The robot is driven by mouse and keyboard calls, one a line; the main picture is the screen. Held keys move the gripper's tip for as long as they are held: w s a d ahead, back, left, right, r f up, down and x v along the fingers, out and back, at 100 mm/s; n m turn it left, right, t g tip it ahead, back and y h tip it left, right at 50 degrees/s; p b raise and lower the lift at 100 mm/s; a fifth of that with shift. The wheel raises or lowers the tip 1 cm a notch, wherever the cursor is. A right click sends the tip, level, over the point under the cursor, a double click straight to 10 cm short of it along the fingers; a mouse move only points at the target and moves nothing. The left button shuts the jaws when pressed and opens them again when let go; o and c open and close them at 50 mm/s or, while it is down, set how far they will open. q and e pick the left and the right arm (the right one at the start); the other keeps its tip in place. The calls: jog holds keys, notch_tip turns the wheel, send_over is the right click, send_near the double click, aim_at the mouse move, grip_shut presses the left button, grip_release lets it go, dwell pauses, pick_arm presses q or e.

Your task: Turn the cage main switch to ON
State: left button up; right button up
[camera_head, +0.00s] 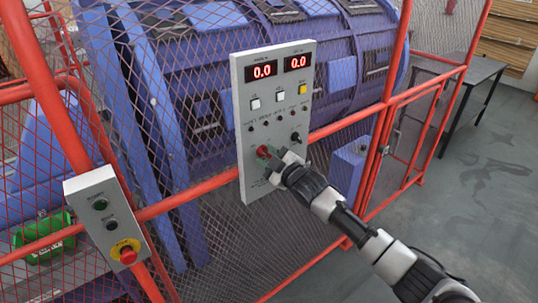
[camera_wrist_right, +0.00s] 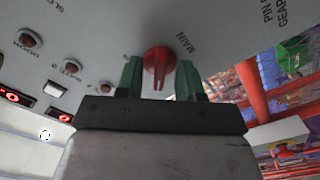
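The cage main switch is a red rotary knob (camera_wrist_right: 159,62) beside the printed word MAIN. In the head view the knob (camera_head: 263,151) sits low on the grey control panel (camera_head: 243,110). My right gripper (camera_wrist_right: 160,80) has its two green fingers on either side of the knob, with the knob's narrow raised bar between them. The fingers look apart from that bar; whether they touch the knob's rim is unclear. In the head view my right gripper (camera_head: 272,162) is at the panel and partly covers its lower labels. My left gripper is not in view.
A black selector (camera_head: 295,137) and several buttons are above the knob. Two red displays (camera_head: 280,67) read 0.0. A smaller box with a red emergency stop (camera_head: 127,254) is at lower left. Red-framed mesh fencing (camera_head: 340,125) stands behind the panel.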

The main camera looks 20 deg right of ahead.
grip_shut()
jog(key=shift+m, duration=0.3)
jog(key=m, duration=0.3)
jog(key=shift+m, duration=0.4)
jog(key=m, duration=0.4)
jog(key=shift+m, duration=0.3)
jog(key=m+b, duration=0.1)
jog(key=m, duration=0.3)
jog(key=shift+m, duration=2.5)
